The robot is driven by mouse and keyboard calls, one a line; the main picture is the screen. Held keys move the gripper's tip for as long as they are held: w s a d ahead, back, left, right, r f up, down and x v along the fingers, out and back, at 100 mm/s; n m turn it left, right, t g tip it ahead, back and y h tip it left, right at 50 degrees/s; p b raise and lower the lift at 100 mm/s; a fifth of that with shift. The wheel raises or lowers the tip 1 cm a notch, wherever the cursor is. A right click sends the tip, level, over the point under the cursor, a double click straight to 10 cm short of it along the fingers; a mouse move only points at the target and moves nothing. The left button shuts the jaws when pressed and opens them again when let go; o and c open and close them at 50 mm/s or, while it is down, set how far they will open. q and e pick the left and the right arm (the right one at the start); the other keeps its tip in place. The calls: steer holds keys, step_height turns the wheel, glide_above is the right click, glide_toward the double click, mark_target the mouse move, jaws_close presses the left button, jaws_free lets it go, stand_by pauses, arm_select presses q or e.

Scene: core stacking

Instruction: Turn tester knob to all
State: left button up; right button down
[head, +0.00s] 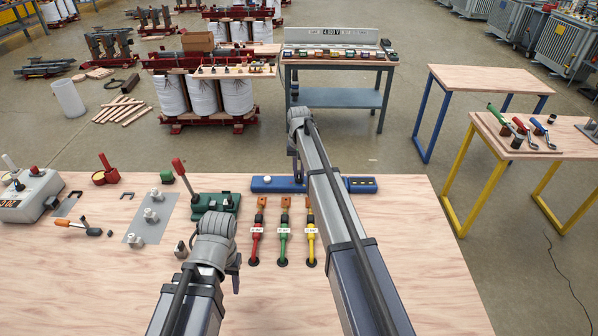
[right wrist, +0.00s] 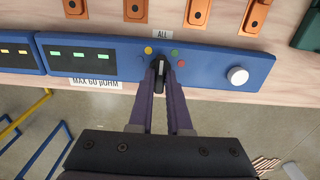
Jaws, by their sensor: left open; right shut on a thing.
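The blue tester (head: 268,184) lies along the far edge of the wooden bench, partly hidden by my right arm. In the right wrist view the tester (right wrist: 210,68) shows a small black knob (right wrist: 160,63) with a pale mark, roughly in line with the label ALL (right wrist: 162,34). Yellow, green and red dots surround the knob. My right gripper (right wrist: 161,72) is shut on the knob, one finger on each side.
A white round button (right wrist: 237,75) and a lit display (right wrist: 80,54) are on the tester. Red, green and yellow leads (head: 283,235) lie before it. A green device with a red lever (head: 214,203) stands left of them. The bench's (head: 420,250) right side is clear.

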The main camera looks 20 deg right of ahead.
mark_target(299, 174)
stand_by(0.3)
steer(key=c, duration=0.9)
jaws_free()
steer(key=shift+o, duration=0.2)
arm_select(q)
steer(key=shift+r, duration=0.15)
arm_select(e)
steer(key=shift+r, duration=0.15)
step_height(299, 174, up, 8)
steer(key=p, duration=0.8)
steer(key=shift+f, duration=0.2)
arm_select(q)
step_height(299, 174, up, 8)
steer(key=shift+f, duration=0.2)
